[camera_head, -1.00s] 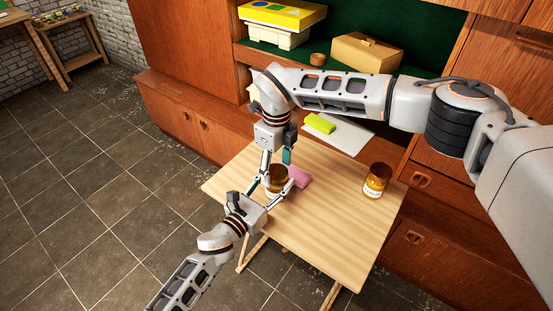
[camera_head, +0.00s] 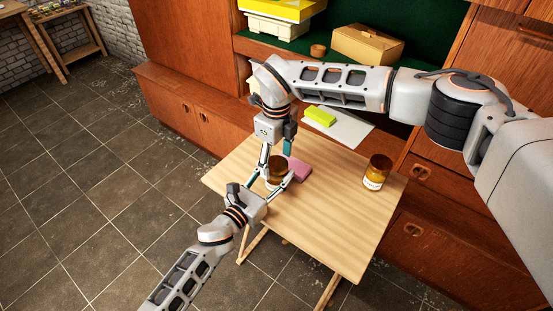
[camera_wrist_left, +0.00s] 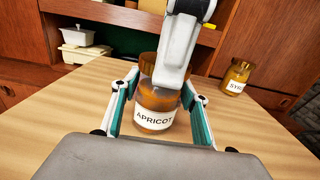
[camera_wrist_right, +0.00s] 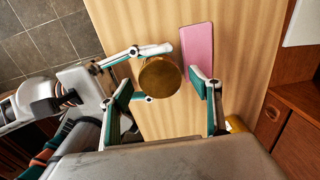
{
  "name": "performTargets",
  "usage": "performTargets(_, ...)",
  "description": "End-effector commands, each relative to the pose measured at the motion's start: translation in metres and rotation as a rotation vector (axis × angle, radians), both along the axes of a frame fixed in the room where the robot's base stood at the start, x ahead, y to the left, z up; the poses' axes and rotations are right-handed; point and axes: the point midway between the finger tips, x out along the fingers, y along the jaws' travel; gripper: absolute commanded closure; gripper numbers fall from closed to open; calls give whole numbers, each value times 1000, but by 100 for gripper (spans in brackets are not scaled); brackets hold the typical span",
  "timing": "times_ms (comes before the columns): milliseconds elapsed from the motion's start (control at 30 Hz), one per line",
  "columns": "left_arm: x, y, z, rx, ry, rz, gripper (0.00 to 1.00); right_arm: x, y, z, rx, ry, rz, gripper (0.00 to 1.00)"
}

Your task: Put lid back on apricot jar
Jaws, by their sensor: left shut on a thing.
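The apricot jar (camera_wrist_left: 155,118), amber with a white label, stands upright on the small wooden table; it also shows in the head view (camera_head: 275,183). My left gripper (camera_wrist_left: 158,105) is shut on the jar's sides, one finger on each side. A gold-brown lid (camera_wrist_right: 159,78) shows as a round disc on top of the jar; whether it is fully seated cannot be told. My right gripper (camera_wrist_right: 163,90) points down from above, its fingers apart on either side of the lid. One of its fingers hides part of the jar's top in the left wrist view.
A pink block (camera_head: 297,170) lies right beside the jar. A syrup jar (camera_head: 376,172) stands near the table's right edge. A white sheet with a yellow-green block (camera_head: 320,116) lies behind, by the wall unit. The table's front right (camera_head: 330,235) is clear.

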Motion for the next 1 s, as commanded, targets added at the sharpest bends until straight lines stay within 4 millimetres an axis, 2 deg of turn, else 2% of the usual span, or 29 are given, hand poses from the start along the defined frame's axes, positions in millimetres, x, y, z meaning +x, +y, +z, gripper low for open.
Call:
performTargets(233,0,0,0,0,1,0,100,0,0,0,0,0,0,37)
performTargets(367,0,0,0,0,1,0,100,0,0,9,0,-1,0,37)
performTargets(467,0,0,0,0,1,0,100,1,0,23,1,-4,1,37)
performTargets(800,0,0,0,0,1,0,100,1,0,90,0,-4,1,37)
performTargets(1000,0,0,0,0,1,0,100,0,0,114,0,-1,0,37)
